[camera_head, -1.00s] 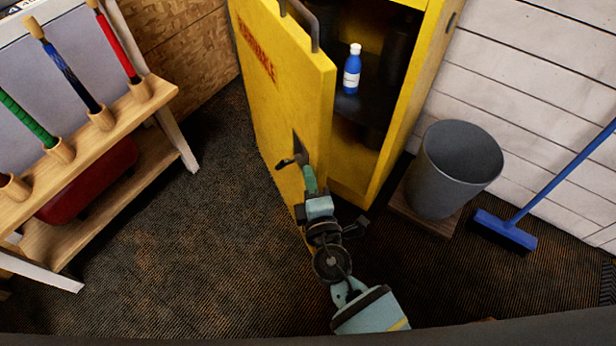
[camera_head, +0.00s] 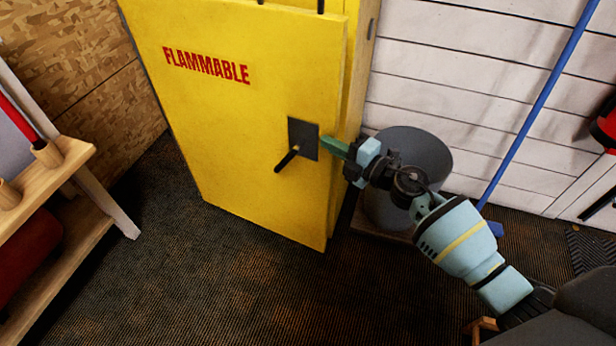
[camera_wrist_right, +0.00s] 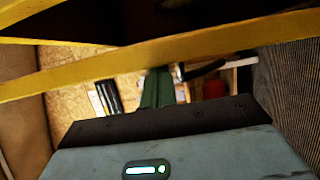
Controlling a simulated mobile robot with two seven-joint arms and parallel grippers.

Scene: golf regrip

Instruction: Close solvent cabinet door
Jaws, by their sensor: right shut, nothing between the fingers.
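The yellow cabinet door (camera_head: 240,170), lettered FLAMMABLE, covers the cabinet front in the head view. It carries a dark latch plate (camera_head: 303,138) and a black lever handle (camera_head: 287,158). In the wrist view a yellow door edge (camera_wrist_right: 120,72) crosses the picture with a dark gap above it, so the door looks slightly ajar. My right gripper (camera_head: 330,147) is shut and empty, its green fingers (camera_wrist_right: 155,90) at the door's right edge beside the latch plate. I cannot tell whether they touch the door. My left gripper is not in view.
A grey bin (camera_head: 415,155) stands right of the cabinet, partly behind my right arm. A blue broom (camera_head: 540,100) leans at the white plank wall. A wooden rack (camera_head: 70,165) stands at the left. The carpet in front of the door is clear.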

